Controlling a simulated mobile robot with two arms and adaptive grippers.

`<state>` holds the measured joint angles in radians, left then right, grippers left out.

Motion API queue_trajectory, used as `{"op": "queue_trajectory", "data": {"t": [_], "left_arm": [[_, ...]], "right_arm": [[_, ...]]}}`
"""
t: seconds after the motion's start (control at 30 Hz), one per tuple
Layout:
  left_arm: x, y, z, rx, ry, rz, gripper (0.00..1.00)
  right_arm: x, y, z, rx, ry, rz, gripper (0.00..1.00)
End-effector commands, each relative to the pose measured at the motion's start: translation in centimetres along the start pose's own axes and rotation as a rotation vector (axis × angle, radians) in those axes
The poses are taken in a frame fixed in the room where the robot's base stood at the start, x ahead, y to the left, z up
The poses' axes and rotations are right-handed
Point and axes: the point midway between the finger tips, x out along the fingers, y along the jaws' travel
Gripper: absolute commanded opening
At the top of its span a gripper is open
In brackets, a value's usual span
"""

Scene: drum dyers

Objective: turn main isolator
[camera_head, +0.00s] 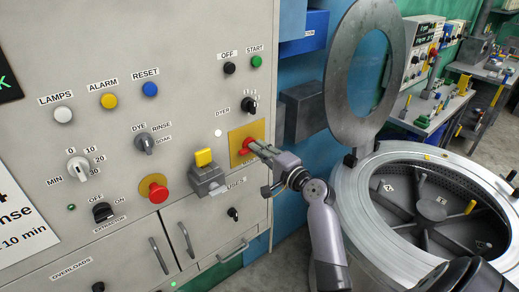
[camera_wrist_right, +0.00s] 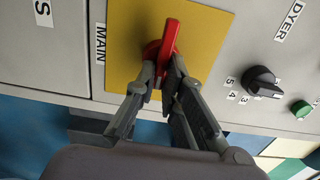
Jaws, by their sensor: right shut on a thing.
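The main isolator is a red rotary handle (camera_head: 246,146) on a yellow plate (camera_head: 250,131) at the right edge of the grey panel. In the right wrist view the red handle (camera_wrist_right: 169,40) is a bar on a round red base, next to a "MAIN" label. My right gripper (camera_head: 256,148) reaches it from the right. In the wrist view its two fingers (camera_wrist_right: 160,80) are shut on the handle, one on each side. The handle's far end sticks out beyond the fingertips. The fingers hide part of the red base. My left gripper is not in view.
The panel carries a black DYER selector (camera_head: 249,105), a yellow-topped grey switch box (camera_head: 206,180) and a red mushroom button (camera_head: 158,193). An open drum (camera_head: 350,190) with a raised round lid (camera_head: 336,85) stands right of my right arm. Benches with equipment stand behind.

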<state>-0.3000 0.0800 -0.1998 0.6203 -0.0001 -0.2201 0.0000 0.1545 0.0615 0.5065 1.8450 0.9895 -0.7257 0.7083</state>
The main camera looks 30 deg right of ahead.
Motion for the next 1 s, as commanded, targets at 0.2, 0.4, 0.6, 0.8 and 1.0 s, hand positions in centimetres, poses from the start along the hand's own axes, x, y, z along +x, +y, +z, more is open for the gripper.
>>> {"op": "queue_trajectory", "data": {"t": [0.2,0.4,0.6,0.8,1.0], "left_arm": [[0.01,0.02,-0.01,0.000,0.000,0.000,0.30],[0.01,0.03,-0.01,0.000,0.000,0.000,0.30],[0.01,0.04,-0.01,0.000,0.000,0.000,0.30],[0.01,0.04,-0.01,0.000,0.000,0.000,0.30],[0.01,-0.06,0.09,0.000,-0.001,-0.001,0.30]], "right_arm": [[-0.01,0.07,-0.04,0.005,0.001,0.000,0.00],[-0.01,0.07,-0.03,0.004,0.001,0.000,0.17],[0.00,0.05,-0.01,0.003,0.001,0.000,0.30],[0.00,0.03,0.00,0.002,0.000,0.000,0.30],[-0.92,0.15,-0.04,0.001,0.001,0.002,0.30]]}}
